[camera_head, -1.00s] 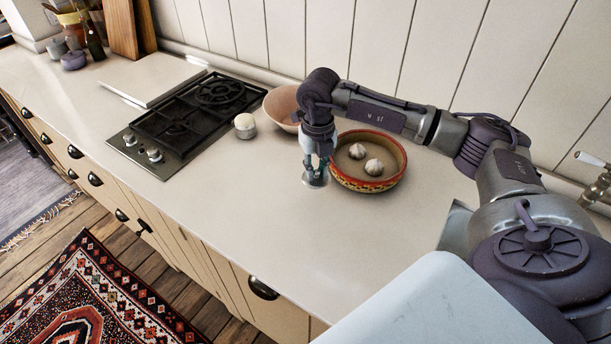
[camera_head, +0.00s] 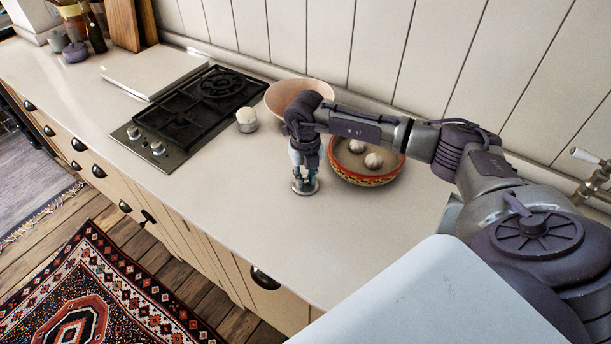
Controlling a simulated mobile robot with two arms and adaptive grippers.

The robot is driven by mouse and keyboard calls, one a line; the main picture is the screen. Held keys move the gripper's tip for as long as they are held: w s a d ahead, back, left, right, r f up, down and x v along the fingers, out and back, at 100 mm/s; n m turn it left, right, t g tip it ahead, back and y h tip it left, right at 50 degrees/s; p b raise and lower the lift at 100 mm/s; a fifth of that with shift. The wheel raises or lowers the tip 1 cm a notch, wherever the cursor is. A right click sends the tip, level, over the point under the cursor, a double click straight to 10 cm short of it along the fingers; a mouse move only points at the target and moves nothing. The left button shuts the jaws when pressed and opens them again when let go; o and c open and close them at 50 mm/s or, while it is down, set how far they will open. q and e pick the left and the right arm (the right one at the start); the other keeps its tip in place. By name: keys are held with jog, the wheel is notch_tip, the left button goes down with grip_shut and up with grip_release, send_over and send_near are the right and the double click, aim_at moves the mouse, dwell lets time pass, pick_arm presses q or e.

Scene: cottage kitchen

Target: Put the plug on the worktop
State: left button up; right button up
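The plug (camera_head: 304,188) is a small, round, shiny metal disc at the lower end of my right gripper. My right gripper (camera_head: 304,175) points straight down and looks shut on the plug's upper part. The plug is just above or touching the pale worktop (camera_head: 235,205), to the left of the patterned bowl; I cannot tell whether there is a gap. The fingers are small in the view and partly hide the plug's top. My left gripper is out of view.
A red patterned bowl (camera_head: 367,180) with two garlic bulbs stands right of the gripper, partly behind my arm. The worktop in front is clear.

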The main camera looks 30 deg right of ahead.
aim_at(305, 177)
jog(key=o, duration=0.4)
jog(key=shift+r, duration=0.6)
notch_tip(305, 177, up, 11)
jog(key=b, duration=0.3)
jog(key=shift+r, duration=0.15)
